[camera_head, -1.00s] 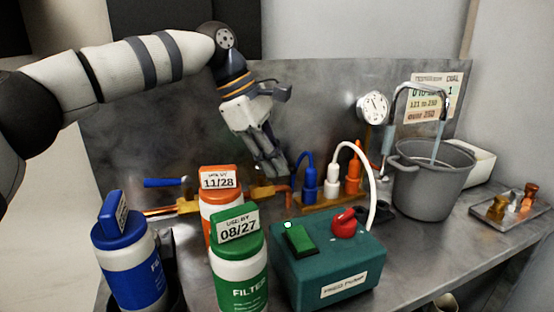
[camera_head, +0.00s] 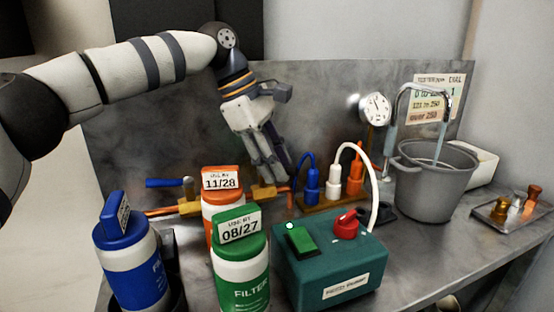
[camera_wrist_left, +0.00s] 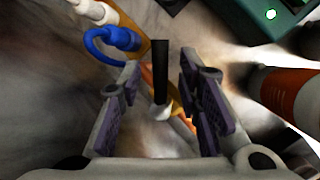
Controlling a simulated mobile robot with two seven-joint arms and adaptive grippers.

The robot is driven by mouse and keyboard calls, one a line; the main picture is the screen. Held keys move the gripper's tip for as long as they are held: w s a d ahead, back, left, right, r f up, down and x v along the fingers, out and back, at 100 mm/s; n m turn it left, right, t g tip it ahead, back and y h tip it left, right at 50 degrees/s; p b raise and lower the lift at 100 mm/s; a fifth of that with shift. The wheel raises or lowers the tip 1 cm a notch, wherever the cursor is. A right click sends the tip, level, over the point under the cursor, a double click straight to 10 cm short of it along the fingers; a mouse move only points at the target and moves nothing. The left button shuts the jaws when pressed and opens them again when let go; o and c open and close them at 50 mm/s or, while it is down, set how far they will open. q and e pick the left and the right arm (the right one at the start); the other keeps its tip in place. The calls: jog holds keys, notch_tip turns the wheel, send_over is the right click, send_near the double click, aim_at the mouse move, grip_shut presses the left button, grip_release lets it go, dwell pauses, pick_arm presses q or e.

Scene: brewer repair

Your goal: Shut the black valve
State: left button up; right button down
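The black valve's handle (camera_wrist_left: 160,72) stands up between the fingers in the left wrist view, with a pale hub at its base. My left gripper (camera_wrist_left: 160,108) is open, one finger on each side of the handle, with gaps showing on both sides. In the head view my left gripper (camera_head: 275,172) points down over the right end of the brass and copper pipe (camera_head: 190,208). The black handle cannot be made out there, behind the fingers and the orange bottle. My right gripper is in neither view.
Close by are the blue-handled valve (camera_head: 166,183), the orange-capped bottle (camera_head: 222,200), the green-capped bottle (camera_head: 240,262), the blue-capped bottle (camera_head: 130,260) and the teal pump box (camera_head: 318,268). Several coloured plugs (camera_head: 333,185) stand on a strip just right of the gripper. A grey bucket (camera_head: 432,185) is further right.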

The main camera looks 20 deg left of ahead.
pick_arm(q)
notch_tip(320, 180, up, 10)
dwell(0.3)
